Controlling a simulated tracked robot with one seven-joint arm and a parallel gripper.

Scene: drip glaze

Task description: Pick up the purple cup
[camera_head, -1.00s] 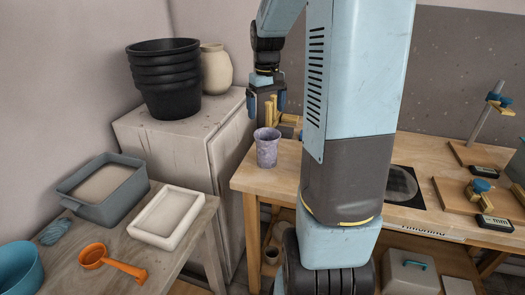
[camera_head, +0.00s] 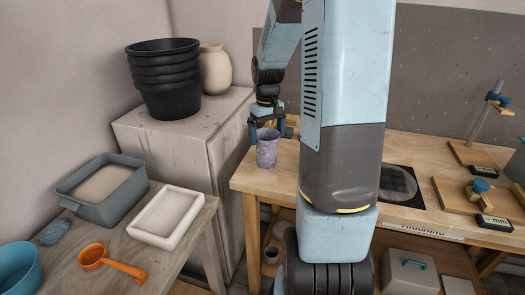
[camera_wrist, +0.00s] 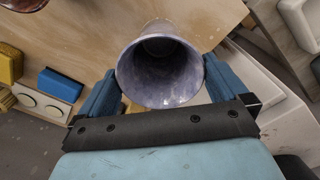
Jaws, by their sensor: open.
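The purple cup (camera_head: 267,150) stands upright near the left end of the wooden workbench in the head view. In the wrist view the cup (camera_wrist: 160,72) shows its open mouth toward the camera. My gripper (camera_head: 267,126) is just above and behind the cup in the head view, pointing down. In the wrist view my gripper (camera_wrist: 158,88) is open, with one blue finger on each side of the cup's rim. The fingers are very close to the rim; I cannot tell whether they touch it.
The workbench (camera_head: 280,180) carries clamp stands at the right. Yellow and blue blocks (camera_wrist: 60,85) lie left of the cup in the wrist view. A cabinet (camera_head: 170,140) with black pots (camera_head: 165,85) stands behind left. A low table holds a white tray (camera_head: 140,232).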

